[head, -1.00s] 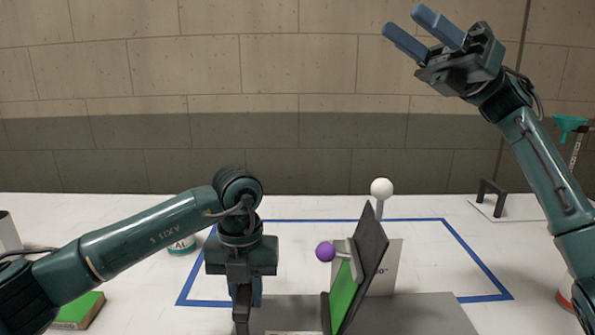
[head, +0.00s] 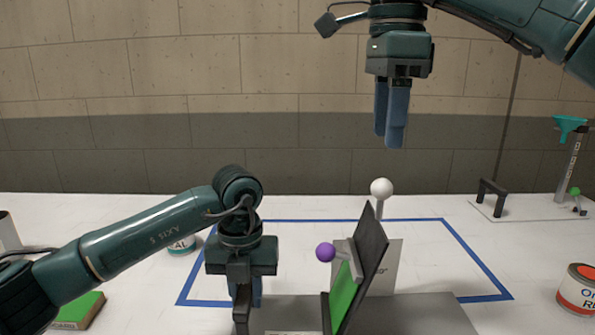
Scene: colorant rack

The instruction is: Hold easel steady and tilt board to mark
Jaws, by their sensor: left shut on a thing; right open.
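The easel's dark board (head: 368,262) stands tilted on a grey base (head: 420,316) at the front centre, with a green face (head: 343,297) on its left side. A purple ball knob (head: 325,252) sticks out to the left of the board. A white ball (head: 381,188) on a post rises behind it, by a light plate (head: 391,268) with a partly hidden mark. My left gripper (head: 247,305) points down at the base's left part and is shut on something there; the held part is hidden. My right gripper (head: 392,128) is open and empty, pointing down above the board.
A blue outline (head: 472,259) marks the table around the easel. A green-topped box (head: 78,312) lies at left, a can (head: 182,246) behind my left arm, and another can (head: 580,290) at right. A black handle (head: 490,196) and a stand with a teal funnel (head: 570,126) are back right.

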